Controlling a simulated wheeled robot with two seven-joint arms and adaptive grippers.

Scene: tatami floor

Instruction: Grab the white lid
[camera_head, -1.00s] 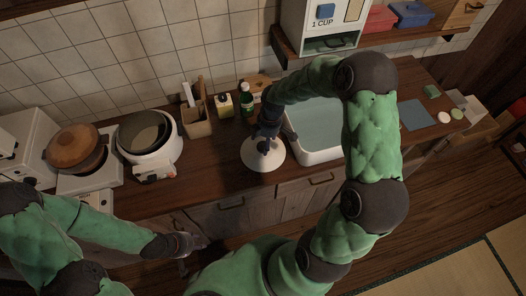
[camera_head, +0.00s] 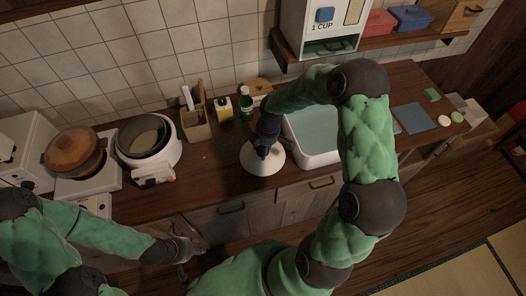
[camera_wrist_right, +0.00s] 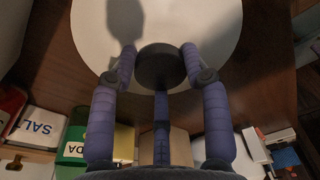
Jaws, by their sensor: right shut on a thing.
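The white lid (camera_head: 271,166) is a round disc over the wooden counter, just left of the sink in the head view. It fills the top of the right wrist view (camera_wrist_right: 220,30). Its dark round knob (camera_wrist_right: 160,66) sits between the fingers of my right gripper (camera_wrist_right: 160,58). My right gripper is shut on this knob, and in the head view (camera_head: 263,150) it reaches down onto the lid from above. I cannot tell whether the lid touches the counter. My left gripper (camera_head: 190,247) is low in front of the cabinets, away from the lid; its fingers are unclear.
A white rice cooker (camera_head: 150,146) and a brown-lidded pot (camera_head: 73,150) stand on the left. A utensil holder (camera_head: 196,124), a yellow-labelled bottle (camera_head: 223,108) and a green bottle (camera_head: 246,104) stand behind the lid. The sink (camera_head: 314,132) is right of it. Counter between cooker and lid is clear.

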